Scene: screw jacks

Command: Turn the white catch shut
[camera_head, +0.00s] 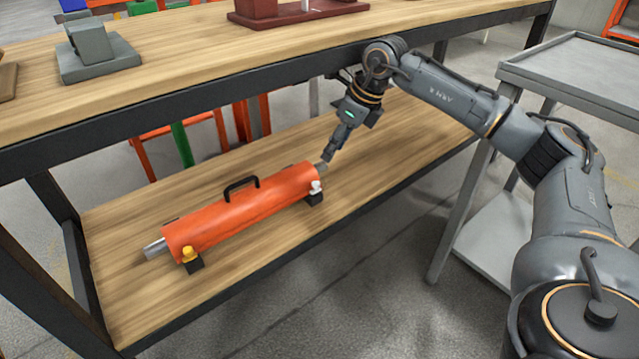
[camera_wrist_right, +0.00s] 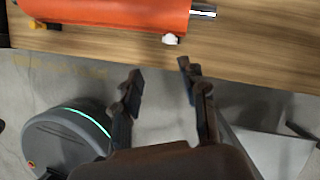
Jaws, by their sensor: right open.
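The white catch (camera_head: 316,187) is a small knob on a black block at the right end of the orange cylinder (camera_head: 240,212). In the right wrist view the white catch (camera_wrist_right: 170,39) shows at the cylinder's near edge, just beyond the gap between my fingertips. My right gripper (camera_head: 329,156) is open and empty, pointing down by the cylinder's right end. It also shows in the right wrist view (camera_wrist_right: 161,70), its fingers spread and apart from the catch. My left gripper is not in view.
A yellow catch (camera_head: 188,254) sits at the cylinder's left end. The cylinder has a black handle (camera_head: 241,186) on top and lies on the wooden lower shelf (camera_head: 130,290). A grey cart (camera_head: 575,75) stands right.

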